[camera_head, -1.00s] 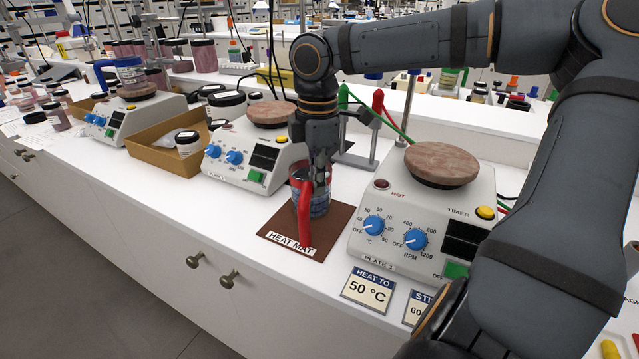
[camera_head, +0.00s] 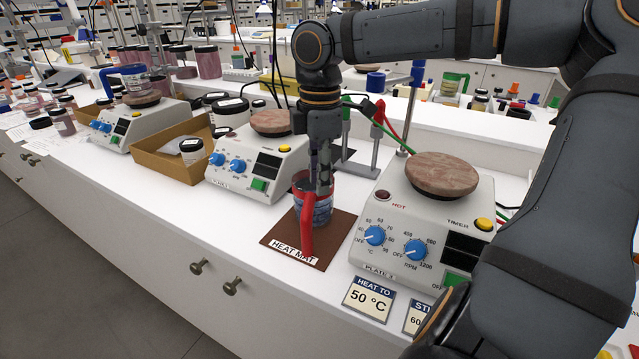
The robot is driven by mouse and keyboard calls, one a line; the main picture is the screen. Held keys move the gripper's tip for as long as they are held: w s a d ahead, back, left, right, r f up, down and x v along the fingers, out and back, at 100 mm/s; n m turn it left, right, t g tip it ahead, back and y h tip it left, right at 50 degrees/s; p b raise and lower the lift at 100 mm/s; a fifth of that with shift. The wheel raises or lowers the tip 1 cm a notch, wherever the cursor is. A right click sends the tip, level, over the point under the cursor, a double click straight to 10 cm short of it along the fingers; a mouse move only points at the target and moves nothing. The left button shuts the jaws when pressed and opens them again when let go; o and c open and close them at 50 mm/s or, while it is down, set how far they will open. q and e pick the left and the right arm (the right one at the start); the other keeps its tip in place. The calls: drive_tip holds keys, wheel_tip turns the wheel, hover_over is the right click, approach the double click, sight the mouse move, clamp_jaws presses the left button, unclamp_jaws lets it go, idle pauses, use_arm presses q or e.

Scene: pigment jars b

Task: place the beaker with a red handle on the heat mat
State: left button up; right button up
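The beaker (camera_head: 322,212) has a long red handle (camera_head: 306,230) on its near side and bluish markings on its wall. It stands upright on the brown heat mat (camera_head: 338,236), towards the mat's back part. My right gripper (camera_head: 322,183) points straight down at the beaker's rim, its fingers overlapping the upper part of the beaker. The fingers are seen edge-on, so their gap and any grip on the wall cannot be told. My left gripper is out of view.
A hot plate (camera_head: 387,262) stands close to the right of the mat, and another hot plate (camera_head: 237,190) stands behind left. A cardboard tray (camera_head: 150,164) with jars is farther left. Cards (camera_head: 369,299) lie in front. The bench's front edge is near the mat.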

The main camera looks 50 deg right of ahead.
wheel_tip(320, 180, up, 9)
drive_tip(key=p, duration=0.2)
drive_tip(key=shift+f+p, duration=0.2)
drive_tip(key=shift+p, duration=0.1)
